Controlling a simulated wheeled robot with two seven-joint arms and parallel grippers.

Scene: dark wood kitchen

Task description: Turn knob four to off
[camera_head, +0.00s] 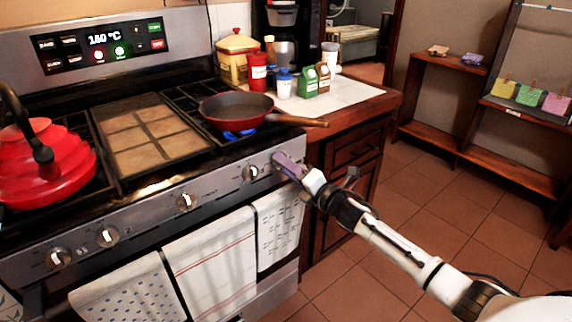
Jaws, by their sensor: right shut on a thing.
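The stove's front panel (145,213) carries a row of silver knobs. The two left knobs (59,257), the middle knob (186,201) and a knob right of it (251,172) show clearly. My right gripper (284,162) reaches in from the right and is shut at the rightmost knob position, on knob four. The purple-grey fingers hide that knob, so its angle cannot be seen. A blue flame (238,134) burns under the red pan (236,109) on the front right burner. My left gripper is not in view.
A red kettle (45,170) stands on the left burners. The pan's wooden handle (298,120) sticks out right, above my right gripper. Towels (211,262) hang below the panel. Jars and bottles (285,83) stand on the counter. The tiled floor (440,215) on the right is open.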

